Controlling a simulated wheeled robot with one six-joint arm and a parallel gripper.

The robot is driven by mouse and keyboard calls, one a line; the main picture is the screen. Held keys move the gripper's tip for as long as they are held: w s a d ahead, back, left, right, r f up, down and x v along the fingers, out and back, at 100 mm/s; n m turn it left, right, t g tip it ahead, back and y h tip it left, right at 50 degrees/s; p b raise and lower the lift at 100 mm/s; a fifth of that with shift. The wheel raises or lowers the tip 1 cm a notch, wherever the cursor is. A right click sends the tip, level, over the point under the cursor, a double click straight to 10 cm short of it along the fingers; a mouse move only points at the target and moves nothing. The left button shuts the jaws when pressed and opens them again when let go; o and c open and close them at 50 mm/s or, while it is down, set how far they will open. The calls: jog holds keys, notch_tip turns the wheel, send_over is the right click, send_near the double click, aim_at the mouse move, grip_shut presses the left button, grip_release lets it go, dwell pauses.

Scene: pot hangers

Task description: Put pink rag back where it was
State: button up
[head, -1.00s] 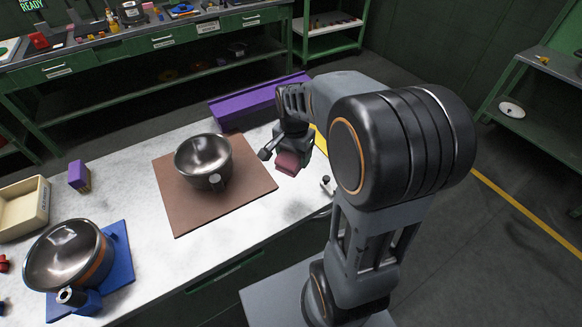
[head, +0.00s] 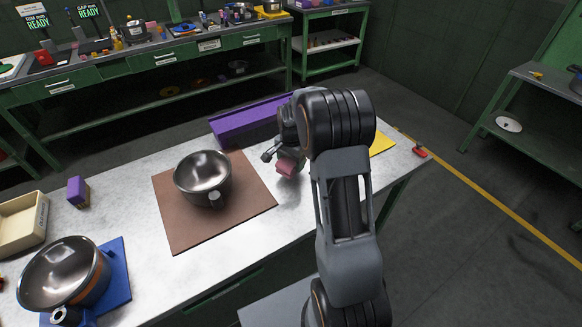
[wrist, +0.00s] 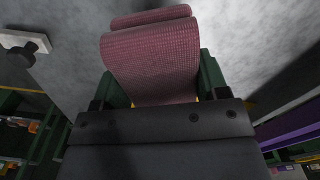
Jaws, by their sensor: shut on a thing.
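The pink rag (head: 287,166) is folded and held in my gripper (head: 284,160). In the wrist view the rag (wrist: 150,60) fills the space between the green-sided fingers, its woven surface toward the camera. My gripper is shut on it, above the white table (head: 240,228), just right of the brown mat (head: 170,222). My arm hides part of the table behind it. I cannot tell whether the rag touches the table.
A steel pot (head: 203,178) stands on the brown mat. A purple channel-shaped block (head: 245,120) lies behind. A yellow cloth (head: 382,143) and a red object (head: 419,151) are at the right. Another pot (head: 62,270) sits on a blue mat (head: 118,272) at left, near a beige bin (head: 22,220) and a purple block (head: 77,190).

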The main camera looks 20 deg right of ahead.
jog(key=shift+w+d+f, duration=0.15)
jog(key=shift+w+f, duration=0.1)
jog(key=shift+f, duration=1.65)
jog(key=shift+f, duration=0.15)
jog(key=o, duration=1)
jog(key=shift+o, duration=0.2)
